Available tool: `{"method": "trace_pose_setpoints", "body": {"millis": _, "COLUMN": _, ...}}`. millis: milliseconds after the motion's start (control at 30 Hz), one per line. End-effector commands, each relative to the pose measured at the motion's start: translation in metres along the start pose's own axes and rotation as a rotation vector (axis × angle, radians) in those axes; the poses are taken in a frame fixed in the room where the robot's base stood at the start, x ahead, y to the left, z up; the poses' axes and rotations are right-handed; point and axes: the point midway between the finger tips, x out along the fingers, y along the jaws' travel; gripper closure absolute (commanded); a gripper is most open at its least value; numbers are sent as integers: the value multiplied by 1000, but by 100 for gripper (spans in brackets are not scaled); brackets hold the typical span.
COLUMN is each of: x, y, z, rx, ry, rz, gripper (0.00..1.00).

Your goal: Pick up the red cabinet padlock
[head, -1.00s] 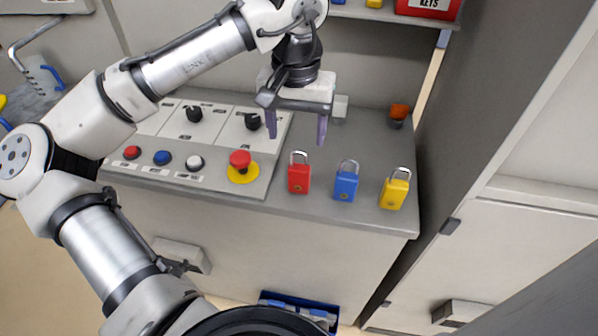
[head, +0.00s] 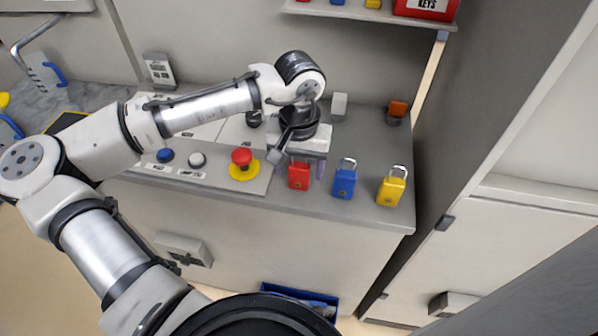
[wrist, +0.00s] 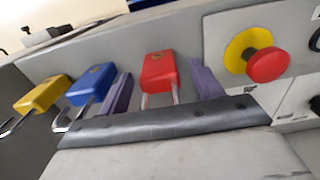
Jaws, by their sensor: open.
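The red padlock (head: 299,175) stands on the grey counter near its front edge, left of the blue padlock (head: 345,180) and the yellow padlock (head: 391,187). My gripper (head: 302,168) is down at the red padlock, and its body hides the top of the shackle in the head view. In the wrist view my open gripper (wrist: 163,85) has one purple finger on each side of the red padlock (wrist: 159,70), with gaps showing. The blue padlock (wrist: 91,85) lies just outside one finger, and the yellow padlock (wrist: 42,93) is farther left.
A control panel with a red mushroom button on a yellow disc (head: 242,165) is close left of the red padlock. An orange-topped object (head: 397,111) and a small grey block (head: 339,106) stand behind. A shelf (head: 365,13) hangs above; a tall cabinet side is right.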

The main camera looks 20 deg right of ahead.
Motion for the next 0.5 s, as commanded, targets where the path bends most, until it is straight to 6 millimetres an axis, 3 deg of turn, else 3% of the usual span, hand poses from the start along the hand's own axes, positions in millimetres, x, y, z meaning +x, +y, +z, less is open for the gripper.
{"method": "trace_pose_setpoints", "body": {"millis": 67, "x": 0, "y": 0, "z": 0, "rx": 0, "ry": 0, "rz": 0, "gripper": 36}}
{"method": "trace_pose_setpoints", "body": {"millis": 400, "x": 0, "y": 0, "z": 0, "rx": 0, "ry": 0, "rz": 0, "gripper": 80}}
{"method": "trace_pose_setpoints", "body": {"millis": 500, "x": -1, "y": 0, "z": 0, "rx": 0, "ry": 1, "rz": 0, "gripper": 89}}
